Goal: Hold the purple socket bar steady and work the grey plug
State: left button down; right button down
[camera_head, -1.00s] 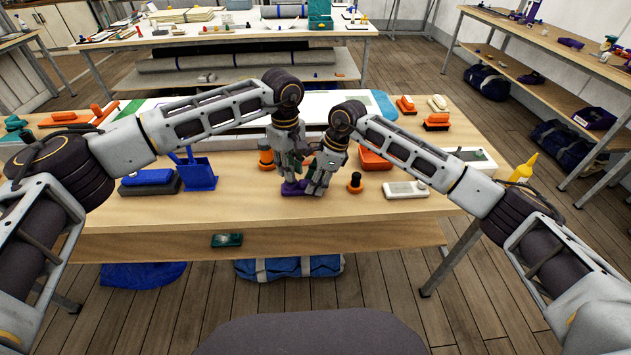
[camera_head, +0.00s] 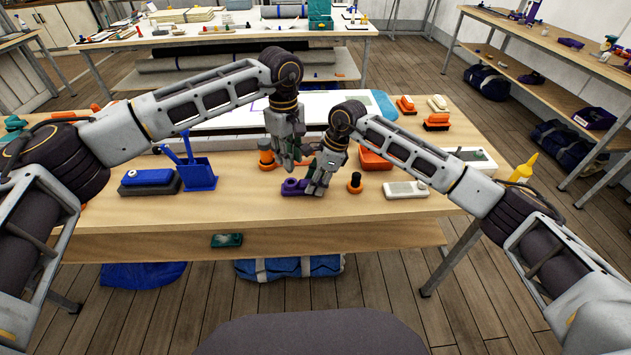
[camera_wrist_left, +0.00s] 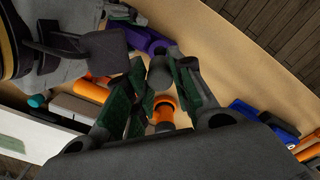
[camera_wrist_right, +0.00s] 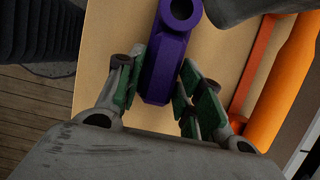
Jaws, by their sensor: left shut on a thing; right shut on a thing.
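The purple socket bar (camera_head: 293,187) lies on the table's front middle. In the right wrist view the bar (camera_wrist_right: 167,60) runs up between the fingers, with a round socket hole in its far end. My right gripper (camera_head: 312,190) is shut on the bar's near end. My left gripper (camera_head: 288,168) is above and behind the bar's socket end, apart from it.
An orange-based post (camera_head: 266,158) stands just left of my left gripper. A small orange and black knob (camera_head: 355,183) and a white box (camera_head: 405,190) stand right of my right gripper. A blue bin (camera_head: 198,174) is to the left.

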jog(key=shift+d+f, duration=0.1)
jog(key=shift+f, duration=0.1)
pick_arm(q)
jog(key=a+r, duration=0.6)
dwell(0.9)
pick_arm(e)
jog(key=c, duration=0.9)
grip_release()
jog(key=shift+w, duration=0.1)
pick_arm(q)
jog(key=shift+w, duration=0.1)
pick_arm(e)
jog(key=shift+o, duration=0.2)
jog(key=shift+r, duration=0.1)
jog(key=shift+r, duration=0.15)
jog(key=v, duration=1.1)
jog(key=shift+r, duration=0.35)
jog(key=shift+d, duration=0.1)
